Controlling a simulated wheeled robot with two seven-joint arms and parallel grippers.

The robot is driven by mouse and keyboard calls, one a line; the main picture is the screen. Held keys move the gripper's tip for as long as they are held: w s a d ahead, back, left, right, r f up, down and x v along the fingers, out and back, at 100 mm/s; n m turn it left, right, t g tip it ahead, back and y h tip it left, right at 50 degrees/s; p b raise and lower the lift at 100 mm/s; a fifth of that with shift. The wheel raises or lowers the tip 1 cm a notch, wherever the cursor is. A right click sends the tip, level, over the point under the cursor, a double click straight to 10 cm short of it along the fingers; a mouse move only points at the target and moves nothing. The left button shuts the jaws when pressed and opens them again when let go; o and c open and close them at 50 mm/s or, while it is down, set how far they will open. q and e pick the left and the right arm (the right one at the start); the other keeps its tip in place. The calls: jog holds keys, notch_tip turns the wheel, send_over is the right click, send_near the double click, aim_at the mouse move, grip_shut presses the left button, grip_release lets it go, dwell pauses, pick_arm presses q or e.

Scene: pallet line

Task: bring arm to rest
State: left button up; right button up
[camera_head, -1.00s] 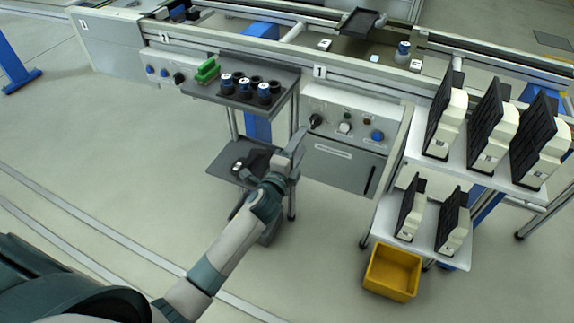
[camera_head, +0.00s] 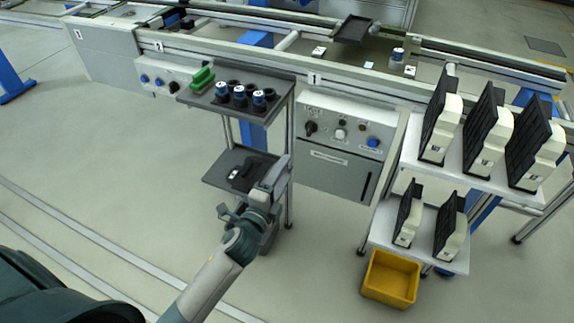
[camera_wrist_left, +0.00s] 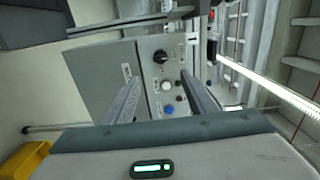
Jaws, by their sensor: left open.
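My left arm (camera_head: 212,280) comes in from the lower left of the head view. My left gripper (camera_head: 276,172) is beside the small two-level shelf cart, in front of its right side and near the lower black shelf. In the left wrist view the two fingers of the left gripper (camera_wrist_left: 159,75) stand wide apart with nothing between them. Beyond them is the grey control box (camera_wrist_left: 150,70) with its knobs and buttons. The right gripper shows in neither view.
The cart's top shelf (camera_head: 270,83) holds a green block (camera_head: 202,78) and several dark cylinders. A white rack (camera_head: 413,153) with black-and-cream units stands right, a yellow bin (camera_head: 392,278) below it. The conveyor (camera_head: 310,70) runs behind. Floor is free in front.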

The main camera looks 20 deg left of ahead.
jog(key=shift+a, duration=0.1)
pick_arm(q)
jog(key=s+d+f+n+g+p, duration=0.1)
jog(key=s+f+n+g, duration=0.4)
jog(key=f, duration=0.9)
jog(key=s+f+n+g+p, duration=0.1)
jog(key=s+f+n+g, duration=0.15)
jog(key=s+f, duration=0.75)
jog(key=s+d+f+n+g, duration=0.1)
jog(key=s+f+n, duration=0.3)
jog(key=s+f, duration=0.5)
jog(key=s+d+f+n+g, duration=0.2)
jog(key=s+f+n+g, duration=0.2)
jog(key=s+f, duration=0.5)
notch_tip(320, 180, down, 3)
jog(key=shift+r+h+p, duration=0.2)
jog(key=shift+h+p, duration=0.1)
jog(key=shift+p, duration=0.15)
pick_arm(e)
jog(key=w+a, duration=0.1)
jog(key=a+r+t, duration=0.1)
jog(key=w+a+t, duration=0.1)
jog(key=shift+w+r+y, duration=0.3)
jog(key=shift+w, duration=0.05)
pick_arm(q)
jog(key=shift+w+n, duration=0.1)
jog(key=shift+n, duration=0.15)
